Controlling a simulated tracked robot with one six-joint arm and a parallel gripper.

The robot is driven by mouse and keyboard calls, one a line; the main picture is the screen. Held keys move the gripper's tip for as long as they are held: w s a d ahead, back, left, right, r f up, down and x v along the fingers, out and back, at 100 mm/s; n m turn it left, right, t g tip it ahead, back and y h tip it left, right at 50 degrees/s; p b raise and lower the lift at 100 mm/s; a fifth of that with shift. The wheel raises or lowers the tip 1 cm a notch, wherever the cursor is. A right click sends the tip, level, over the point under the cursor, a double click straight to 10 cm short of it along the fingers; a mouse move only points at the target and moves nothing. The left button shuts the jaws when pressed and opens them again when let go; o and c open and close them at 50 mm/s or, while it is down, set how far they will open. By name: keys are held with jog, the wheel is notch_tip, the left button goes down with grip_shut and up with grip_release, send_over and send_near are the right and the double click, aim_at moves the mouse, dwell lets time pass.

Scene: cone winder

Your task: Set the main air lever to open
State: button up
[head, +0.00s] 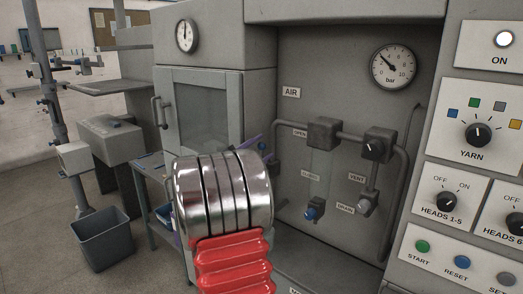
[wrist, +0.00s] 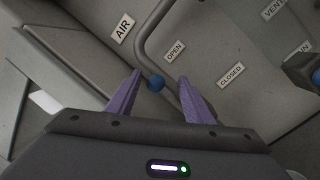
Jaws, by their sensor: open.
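In the wrist view, my gripper (wrist: 157,78) is open, with its two purple fingers spread. A blue ball knob (wrist: 156,83), apparently the end of the main air lever, shows between them; contact cannot be told. The knob appears beside the OPEN label (wrist: 175,50), farther from the CLOSED label (wrist: 230,75). The lever's shaft is hard to make out. In the head view, my gripper's purple fingers (head: 254,142) show left of the OPEN label (head: 300,133), mostly hidden behind my wrist. The AIR label (head: 291,92) is above.
Pipework with a valve block (head: 324,133) and vent valve (head: 378,145) fills the recess. A second blue knob (head: 310,213) sits lower. A pressure gauge (head: 393,67) is above. The switch panel (head: 474,136) stands right, a glazed cabinet (head: 203,110) left.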

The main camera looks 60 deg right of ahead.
jog(key=v, duration=1.3)
jog(key=shift+d+f, duration=0.15)
jog(key=s+a+f+m+g+y, duration=0.15)
jog(key=s+f+y, duration=0.3)
jog(key=f, duration=0.55)
jog(key=s+a+f+m+y, duration=0.1)
jog(key=s+a+f+y, duration=0.15)
jog(key=a, duration=0.25)
jog(key=s+a+f+m+y, duration=0.1)
jog(key=s+a+f+y, duration=0.15)
jog(key=a, duration=0.35)
jog(key=a+f+m+t+y, duration=0.2)
jog(key=a+t+y, duration=0.45)
jog(key=a, duration=1.45)
jog(key=s+a+r+n+t+y, duration=0.1)
jog(key=a+r+t+y, duration=0.2)
jog(key=a, duration=1)
notch_tip(320, 180, up, 3)
jog(key=shift+s+r+t+y, duration=0.15)
jog(key=shift+s+t+y, duration=0.25)
jog(key=shift+t, duration=0.2)
